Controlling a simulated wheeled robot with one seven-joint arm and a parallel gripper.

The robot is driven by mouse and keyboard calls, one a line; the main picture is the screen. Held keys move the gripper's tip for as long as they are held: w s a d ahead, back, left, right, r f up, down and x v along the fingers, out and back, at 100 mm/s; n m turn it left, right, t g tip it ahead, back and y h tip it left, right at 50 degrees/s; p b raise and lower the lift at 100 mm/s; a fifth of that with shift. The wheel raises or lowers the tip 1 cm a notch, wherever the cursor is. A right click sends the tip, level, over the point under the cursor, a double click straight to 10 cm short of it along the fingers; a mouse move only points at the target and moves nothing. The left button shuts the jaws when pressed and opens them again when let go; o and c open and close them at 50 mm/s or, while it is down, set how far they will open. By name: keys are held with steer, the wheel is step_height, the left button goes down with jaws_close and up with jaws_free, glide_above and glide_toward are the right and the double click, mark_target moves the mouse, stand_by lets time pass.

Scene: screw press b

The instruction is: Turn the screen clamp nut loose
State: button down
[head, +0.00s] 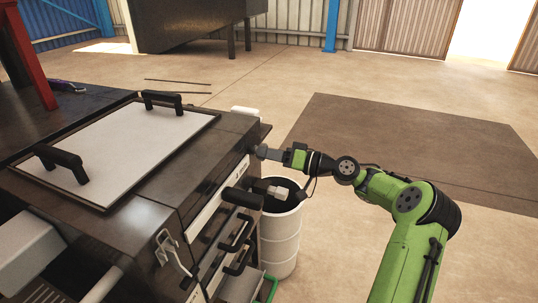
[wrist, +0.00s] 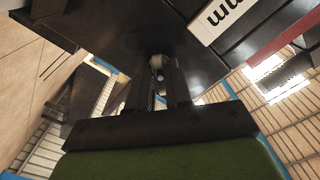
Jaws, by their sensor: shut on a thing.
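The press (head: 200,145) is a dark machine with a pale lid panel on top; its side also fills the top of the wrist view (wrist: 110,30). My gripper (head: 264,152) reaches in from the right to the far end of its side face. In the wrist view my gripper (wrist: 158,75) has its two dark fingers close together on a small grey part (wrist: 157,62), which appears to be the clamp nut. The fingers hide most of it. I cannot tell how far it is turned.
A white barrel (head: 280,240) stands close beside the press, below my gripper. Black handles (head: 240,198) stick out from the press's side, near my wrist. Open floor with a dark mat (head: 400,140) lies behind my arm.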

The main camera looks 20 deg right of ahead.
steer(key=c, duration=1.2)
jaws_free()
steer(key=p+v, duration=0.3)
steer(key=v, duration=1.2)
steer(key=shift+s+d, duration=0.25)
steer(key=shift+s, duration=0.05)
steer(key=shift+d, duration=0.1)
